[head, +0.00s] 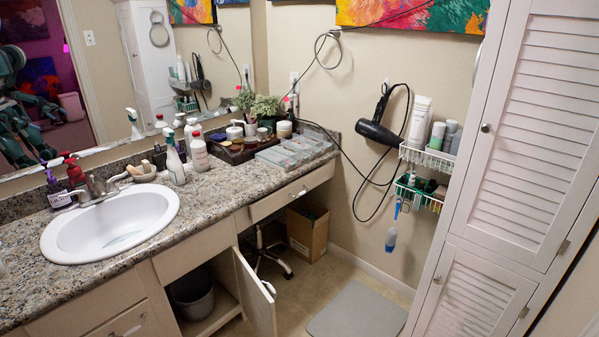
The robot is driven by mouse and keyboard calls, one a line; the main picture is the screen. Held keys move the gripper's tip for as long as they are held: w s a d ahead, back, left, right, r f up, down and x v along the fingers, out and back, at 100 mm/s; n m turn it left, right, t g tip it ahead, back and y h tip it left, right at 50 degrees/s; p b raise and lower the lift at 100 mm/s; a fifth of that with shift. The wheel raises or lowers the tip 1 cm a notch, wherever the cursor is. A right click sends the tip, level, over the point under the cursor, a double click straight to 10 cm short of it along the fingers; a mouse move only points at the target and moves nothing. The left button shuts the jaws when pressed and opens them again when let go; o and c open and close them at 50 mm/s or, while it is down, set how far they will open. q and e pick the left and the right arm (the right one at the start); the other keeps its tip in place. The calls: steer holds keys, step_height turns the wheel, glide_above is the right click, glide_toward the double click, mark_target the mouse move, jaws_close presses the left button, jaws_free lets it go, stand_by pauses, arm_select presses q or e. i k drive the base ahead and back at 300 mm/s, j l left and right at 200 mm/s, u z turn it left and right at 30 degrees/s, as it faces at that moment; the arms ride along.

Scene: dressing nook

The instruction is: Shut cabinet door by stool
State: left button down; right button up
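The white cabinet door (262,302) under the counter stands open, swung out into the room, with a small knob near its upper outer corner. The open cabinet (222,300) shows a grey bin (190,294) inside. The stool (270,256) is under the counter just beyond the door; only its wheeled base and part of its post show. Neither of my grippers is directly in view. My reflection shows in the mirror at the far left, too unclear to read the grippers.
A cardboard box (306,232) stands beyond the stool. A grey mat (358,312) lies on the floor to the right of the door. A tall white louvered cabinet (530,130) stands at the right. The granite counter (215,205) holds a sink (112,228), bottles and trays.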

mark_target(258, 306)
steer(key=i+u, duration=0.1)
steer(key=u, duration=0.65)
steer(key=i+l+u, duration=0.35)
steer(key=l+u, duration=0.15)
steer(key=i+l+u, duration=0.15)
steer(key=l+u, duration=0.15)
steer(key=i+l, duration=0.15)
steer(key=l, duration=0.25)
steer(key=i+l+u, duration=0.1)
steer(key=l, duration=0.3)
steer(key=i+l, duration=0.1)
steer(key=l, duration=0.3)
steer(key=i+l, duration=0.15)
steer(key=l, duration=0.25)
steer(key=u, duration=0.05)
